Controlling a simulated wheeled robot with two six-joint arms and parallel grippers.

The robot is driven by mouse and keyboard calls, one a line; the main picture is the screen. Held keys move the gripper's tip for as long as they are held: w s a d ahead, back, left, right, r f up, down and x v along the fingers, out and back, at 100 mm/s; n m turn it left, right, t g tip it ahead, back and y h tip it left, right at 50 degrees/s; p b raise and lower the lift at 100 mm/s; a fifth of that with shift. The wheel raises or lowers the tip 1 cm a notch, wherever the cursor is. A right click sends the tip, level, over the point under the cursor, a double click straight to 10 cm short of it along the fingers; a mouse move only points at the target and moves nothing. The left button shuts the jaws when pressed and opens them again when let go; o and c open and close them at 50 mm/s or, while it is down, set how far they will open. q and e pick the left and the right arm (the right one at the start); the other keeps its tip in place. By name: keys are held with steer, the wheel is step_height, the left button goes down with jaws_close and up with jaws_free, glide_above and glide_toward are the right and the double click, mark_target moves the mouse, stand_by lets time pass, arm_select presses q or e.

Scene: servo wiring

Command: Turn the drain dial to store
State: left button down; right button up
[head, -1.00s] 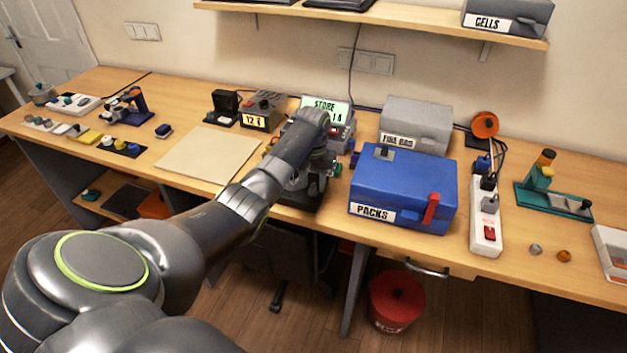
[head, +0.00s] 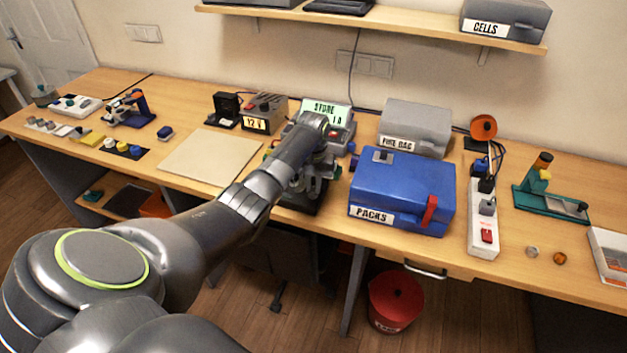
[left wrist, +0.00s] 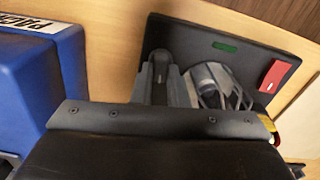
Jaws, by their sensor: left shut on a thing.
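The station (head: 326,112) at the middle of the bench has a lit green display reading STORE with a small number below. Its dark panel (left wrist: 275,48) fills much of the left wrist view, with a green label and a red part. My left gripper (head: 310,183) is low over the station's front, at the end of my arm. In the left wrist view its fingers (left wrist: 182,85) point down at the panel. It is shut, seemingly on the drain dial, which the fingers and wrist hide. I cannot read the dial's pointer. My right gripper is out of view.
A blue PACKS box (head: 400,190) stands close to the right of the station, with a grey FIRE BAG box (head: 415,127) behind. A 12 V unit (head: 262,110) is behind left. A bare beige mat (head: 210,157) lies left. A white power strip (head: 483,225) is farther right.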

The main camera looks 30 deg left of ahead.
arm_select(q)
steer(key=n+p, duration=0.2)
steer(key=shift+r+n+p, duration=0.3)
steer(key=shift+p, duration=0.05)
steer(key=n+p, duration=0.2)
steer(key=shift+a+n, duration=0.1)
steer(key=shift+n, duration=0.3)
steer(key=shift+s+f+n+p, duration=0.1)
steer(key=shift+f+n+p, duration=0.05)
steer(key=shift+n+p, duration=0.9)
steer(key=shift+a+f+n+p, duration=0.1)
steer(key=shift+n+p, duration=0.25)
steer(key=shift+n, duration=1)
steer(key=c, duration=1.4)
jaws_free()
steer(key=shift+s, duration=0.1)
steer(key=shift+c, duration=0.2)
